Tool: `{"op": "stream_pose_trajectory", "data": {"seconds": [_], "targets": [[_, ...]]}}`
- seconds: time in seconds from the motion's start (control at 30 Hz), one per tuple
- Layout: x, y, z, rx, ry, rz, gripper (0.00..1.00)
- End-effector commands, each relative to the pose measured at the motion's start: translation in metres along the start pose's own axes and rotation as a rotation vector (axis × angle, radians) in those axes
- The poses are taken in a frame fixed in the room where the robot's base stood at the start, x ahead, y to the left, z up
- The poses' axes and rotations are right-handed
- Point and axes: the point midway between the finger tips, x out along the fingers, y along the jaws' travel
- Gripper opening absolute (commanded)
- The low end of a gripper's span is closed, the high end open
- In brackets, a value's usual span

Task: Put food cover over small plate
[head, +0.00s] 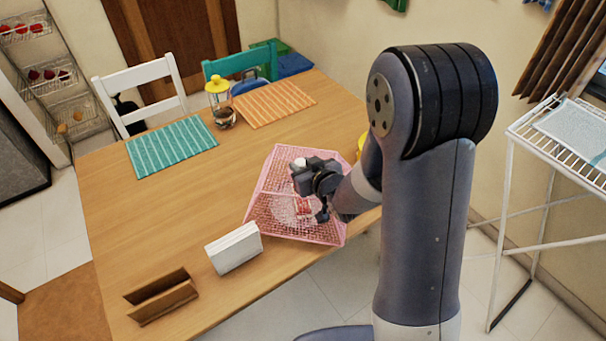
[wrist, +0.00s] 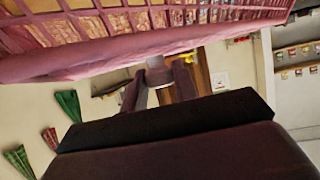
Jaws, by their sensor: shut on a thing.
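The food cover (head: 270,182) is a pink mesh cover near the right front edge of the wooden table in the head view. Its near right corner reaches past the table edge. Its mesh and thick pink rim also fill the top of the wrist view (wrist: 100,62). My gripper (head: 321,212) is at the cover and shut on it; the exact grip point is partly hidden by my wrist. In the wrist view its fingers (wrist: 158,85) show below the rim. A pale round shape, probably the small plate (head: 290,211), shows through the mesh; its contact with the cover cannot be told.
A white napkin holder (head: 233,248) stands just left of the cover, and a brown wooden holder (head: 161,296) is farther front left. Teal (head: 172,146) and orange (head: 272,102) placemats and a yellow-topped jar (head: 219,100) are farther back. The table's left middle is clear.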

Motion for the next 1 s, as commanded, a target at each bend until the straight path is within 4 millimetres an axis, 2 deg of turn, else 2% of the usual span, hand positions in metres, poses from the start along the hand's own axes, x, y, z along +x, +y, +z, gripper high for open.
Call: {"op": "stream_pose_trajectory", "data": {"seconds": [0.03, 0.23, 0.87, 0.9, 1.0], "targets": [[0.003, 0.000, 0.009, 0.002, -0.006, 0.000, 0.00], [0.011, 0.000, 0.026, 0.001, -0.003, 0.000, 0.00], [0.015, 0.000, 0.035, 0.000, 0.000, 0.000, 0.00], [0.015, 0.000, 0.034, 0.000, -0.001, 0.000, 0.30], [0.014, 0.000, 0.034, 0.001, -0.001, 0.000, 0.38]]}}
